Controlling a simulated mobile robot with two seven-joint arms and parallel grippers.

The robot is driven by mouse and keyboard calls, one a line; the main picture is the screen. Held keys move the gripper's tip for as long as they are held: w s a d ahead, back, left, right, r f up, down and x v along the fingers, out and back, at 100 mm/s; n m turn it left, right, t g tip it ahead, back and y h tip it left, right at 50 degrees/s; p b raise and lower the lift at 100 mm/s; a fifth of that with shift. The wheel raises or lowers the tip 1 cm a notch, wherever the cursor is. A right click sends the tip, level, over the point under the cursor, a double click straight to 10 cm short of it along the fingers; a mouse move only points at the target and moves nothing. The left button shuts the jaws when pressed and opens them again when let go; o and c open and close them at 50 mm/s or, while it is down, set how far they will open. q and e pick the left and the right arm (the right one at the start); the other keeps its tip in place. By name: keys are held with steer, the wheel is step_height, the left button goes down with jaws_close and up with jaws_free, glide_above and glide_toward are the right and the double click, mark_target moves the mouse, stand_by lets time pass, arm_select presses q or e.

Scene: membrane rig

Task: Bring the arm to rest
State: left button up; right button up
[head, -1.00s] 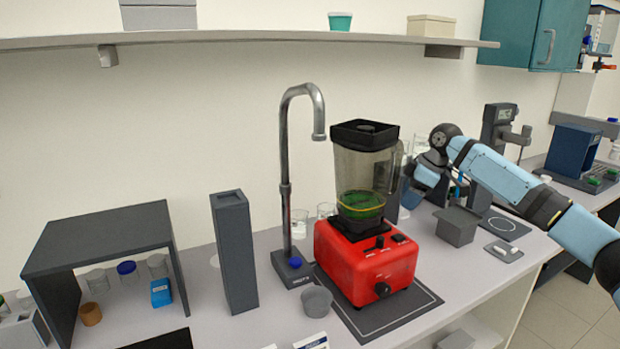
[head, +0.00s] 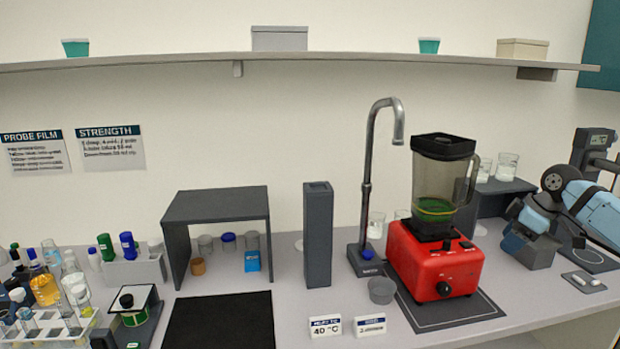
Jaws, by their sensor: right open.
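My right arm comes in from the right edge. Its blue and black right gripper (head: 514,226) is low over the bench, to the right of the red blender (head: 436,262), and appears apart from it. The gripper is open, and I see nothing held in it. It overlaps a grey block (head: 536,254) in the picture; I cannot tell whether they touch. The fingertips are small and partly hard to make out. My left gripper is out of view.
A tall metal tap (head: 368,190) and a grey column (head: 318,235) stand left of the blender. A grey stand (head: 486,206) with beakers is behind the gripper. A small flat tray (head: 584,282) lies to its right. Bottles and racks (head: 136,270) crowd the left.

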steer(key=a+f, duration=1)
steer(key=f, duration=0.5)
steer(key=s+a+f+m+t+y+p, duration=0.1)
steer(key=s+a+f, duration=0.3)
steer(key=a+f, duration=0.2)
steer(key=s+a+f+t+p, duration=0.1)
steer(key=s+a+f, duration=0.3)
steer(key=a+f, duration=0.3)
steer(key=s+a+f+m+t+p, duration=0.1)
steer(key=s+a+f+t, duration=0.2)
steer(key=s, duration=0.4)
steer(key=s+a+f+m, duration=0.2)
steer(key=s+a+f, duration=0.1)
steer(key=s+a, duration=0.25)
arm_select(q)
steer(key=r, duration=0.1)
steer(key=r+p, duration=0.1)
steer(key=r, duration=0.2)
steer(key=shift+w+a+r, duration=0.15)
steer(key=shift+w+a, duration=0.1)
arm_select(e)
steer(key=s+m+t+h, duration=0.1)
steer(key=s+m+t, duration=0.1)
steer(key=s, duration=1.2)
steer(key=shift+s+r+m+t, duration=0.2)
steer(key=shift+r+m+t, duration=0.05)
steer(key=shift+m+t, duration=0.15)
steer(key=shift+a, duration=0.1)
steer(key=shift+c, duration=0.2)
